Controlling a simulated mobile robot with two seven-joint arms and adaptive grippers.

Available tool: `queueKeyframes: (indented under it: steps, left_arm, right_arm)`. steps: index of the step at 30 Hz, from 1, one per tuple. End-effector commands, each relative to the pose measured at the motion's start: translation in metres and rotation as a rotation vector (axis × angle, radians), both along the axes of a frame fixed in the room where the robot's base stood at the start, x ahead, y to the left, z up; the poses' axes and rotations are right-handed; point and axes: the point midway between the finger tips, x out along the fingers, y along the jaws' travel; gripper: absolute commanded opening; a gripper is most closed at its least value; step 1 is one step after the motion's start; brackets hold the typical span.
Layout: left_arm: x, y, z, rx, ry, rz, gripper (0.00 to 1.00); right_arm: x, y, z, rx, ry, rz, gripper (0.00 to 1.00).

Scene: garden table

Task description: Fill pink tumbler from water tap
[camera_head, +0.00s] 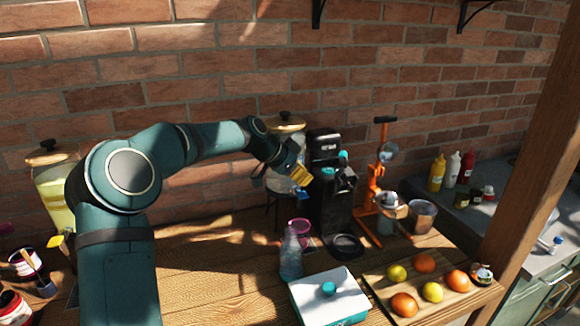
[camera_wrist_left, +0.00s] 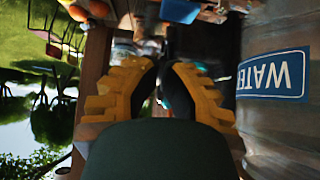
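The pink tumbler (camera_head: 299,226) stands on the wooden table, partly behind a clear bluish bottle. My left gripper (camera_head: 303,177), with yellow fingers, is at the dispenser's front, above and apart from the tumbler. In the left wrist view its fingertips (camera_wrist_left: 162,65) are drawn nearly together, with nothing clearly held. My right gripper is not in view.
The clear bottle (camera_head: 290,258) stands in front of the tumbler. A black coffee machine (camera_head: 328,195) and orange press (camera_head: 372,185) stand to the right. A white box (camera_head: 312,297) and a board (camera_head: 380,283) with several fruits lie in front. Bare table is left of the bottle.

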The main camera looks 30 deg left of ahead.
Motion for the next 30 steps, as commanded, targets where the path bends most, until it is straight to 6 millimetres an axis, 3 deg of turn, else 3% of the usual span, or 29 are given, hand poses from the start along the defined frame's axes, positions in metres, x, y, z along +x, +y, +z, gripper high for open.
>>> queueKeyframes:
  steps: [3, 9, 23, 30]
  left_arm:
    - [0.001, -0.002, -0.02, -0.001, 0.003, 0.0, 0.0]
    - [0.002, -0.001, -0.039, 0.0, 0.002, 0.0, 0.0]
    - [0.002, -0.001, -0.043, 0.001, -0.001, 0.0, 0.0]
    - [0.0, -0.003, -0.051, 0.047, -0.04, -0.001, 0.0]
  right_arm:
    - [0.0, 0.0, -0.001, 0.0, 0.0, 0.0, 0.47]
    - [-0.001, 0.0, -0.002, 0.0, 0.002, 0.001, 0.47]
    - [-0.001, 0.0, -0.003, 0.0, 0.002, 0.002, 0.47]
    - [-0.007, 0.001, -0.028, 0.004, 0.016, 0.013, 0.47]
